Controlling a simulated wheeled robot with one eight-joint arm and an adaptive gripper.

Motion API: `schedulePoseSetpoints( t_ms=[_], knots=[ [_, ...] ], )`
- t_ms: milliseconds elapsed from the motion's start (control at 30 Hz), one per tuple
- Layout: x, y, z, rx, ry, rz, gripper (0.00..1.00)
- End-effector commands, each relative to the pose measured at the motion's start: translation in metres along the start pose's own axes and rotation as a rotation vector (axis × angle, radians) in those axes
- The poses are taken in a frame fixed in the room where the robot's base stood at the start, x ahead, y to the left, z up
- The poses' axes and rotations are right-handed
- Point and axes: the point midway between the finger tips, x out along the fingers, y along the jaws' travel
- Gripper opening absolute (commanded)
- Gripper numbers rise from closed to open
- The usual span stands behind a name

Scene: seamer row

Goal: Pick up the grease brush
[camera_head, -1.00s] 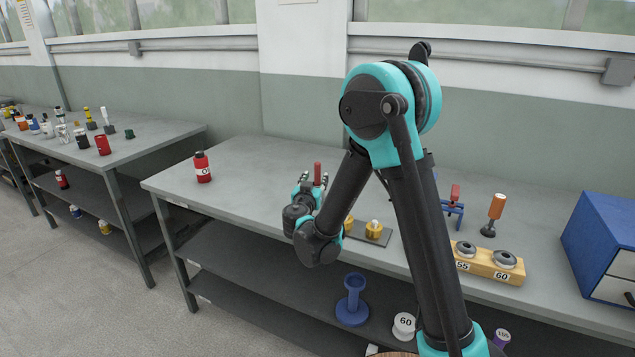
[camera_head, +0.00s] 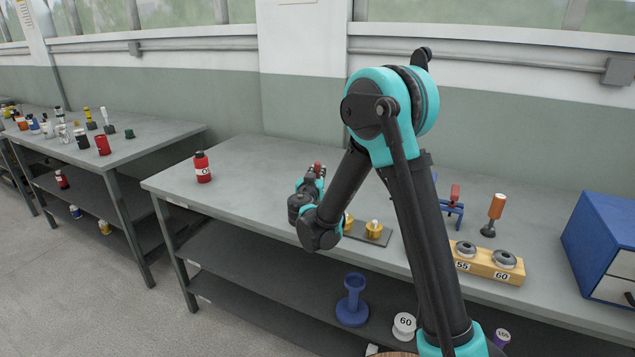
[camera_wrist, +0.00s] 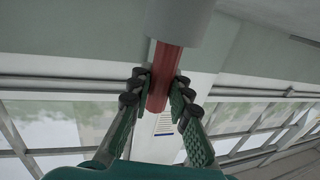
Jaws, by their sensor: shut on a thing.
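My gripper (camera_head: 317,176) is over the middle of the near bench, left of my arm links. It is shut on a red handle, which I take to be the grease brush (camera_head: 317,167). In the wrist view the grease brush (camera_wrist: 163,75) runs between the fingertips of my gripper (camera_wrist: 160,92), with a wider grey cylindrical part at the top of the picture. In the head view the gripper hides the brush's lower part, so I cannot tell whether it touches the bench.
A red bottle (camera_head: 202,167) stands on the bench (camera_head: 245,170) at the left. Brass pieces (camera_head: 374,230) on a dark plate are right of my gripper. A wooden block with grey rings (camera_head: 490,264), an orange-handled tool (camera_head: 495,213) and a blue drawer box (camera_head: 603,245) are further right.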

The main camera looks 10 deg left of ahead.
Motion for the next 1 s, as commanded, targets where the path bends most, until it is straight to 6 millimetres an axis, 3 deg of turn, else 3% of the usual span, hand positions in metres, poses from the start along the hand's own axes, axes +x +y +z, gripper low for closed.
schedulePoseSetpoints(
  t_ms=[367, 567, 767, 1000],
  knots=[
    [0.000, 0.000, -0.003, 0.000, 0.000, 0.000, 0.00],
    [0.000, 0.000, -0.019, 0.000, 0.000, 0.000, 0.00],
    [0.000, 0.000, -0.052, 0.000, 0.000, 0.000, 0.00],
    [-0.001, 0.001, -0.111, 0.000, 0.000, 0.000, 0.00]
  ],
)
